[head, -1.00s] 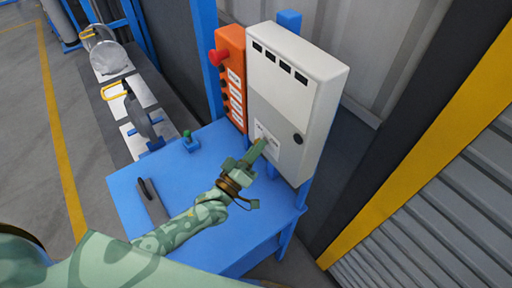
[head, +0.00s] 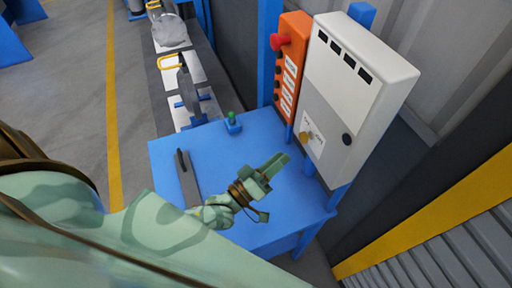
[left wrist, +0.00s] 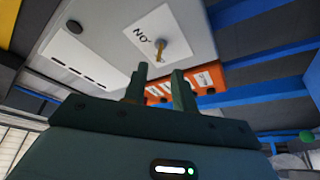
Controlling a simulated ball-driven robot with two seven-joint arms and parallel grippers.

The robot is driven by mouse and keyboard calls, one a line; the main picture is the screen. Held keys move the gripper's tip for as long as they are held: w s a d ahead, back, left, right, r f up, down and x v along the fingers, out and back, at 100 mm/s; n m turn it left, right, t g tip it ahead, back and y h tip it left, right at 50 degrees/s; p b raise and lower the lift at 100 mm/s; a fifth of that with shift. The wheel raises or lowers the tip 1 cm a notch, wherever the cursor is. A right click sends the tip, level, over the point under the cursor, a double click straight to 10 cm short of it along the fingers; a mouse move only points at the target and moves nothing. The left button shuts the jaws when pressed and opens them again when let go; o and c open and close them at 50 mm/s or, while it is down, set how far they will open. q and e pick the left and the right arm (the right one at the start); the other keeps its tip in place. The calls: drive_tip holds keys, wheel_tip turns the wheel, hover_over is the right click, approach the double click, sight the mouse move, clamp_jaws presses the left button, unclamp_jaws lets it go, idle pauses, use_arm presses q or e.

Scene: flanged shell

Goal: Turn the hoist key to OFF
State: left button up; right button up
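The hoist key (head: 305,137) is a small brass key on a white label plate (head: 315,146), low on the front of the grey-white control box (head: 350,105). In the left wrist view the key (left wrist: 160,48) stands out from the plate, with ON lettering upside down beside it. I cannot read any OFF mark or tell which mark the key points to. My left gripper (head: 279,163) is in front of the box, apart from the key. Its fingers (left wrist: 160,88) are open with nothing between them. My right gripper is in neither view.
An orange panel (head: 290,68) with a red button (head: 279,41) stands left of the box. The blue table (head: 270,215) below holds a small green-topped blue block (head: 232,122) and a dark tool (head: 186,178). A yellow-edged shutter is at the right.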

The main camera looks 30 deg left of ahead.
use_arm(q)
drive_tip(key=b+v, duration=0.1)
drive_tip(key=v, duration=0.7)
drive_tip(key=shift+s, duration=0.25)
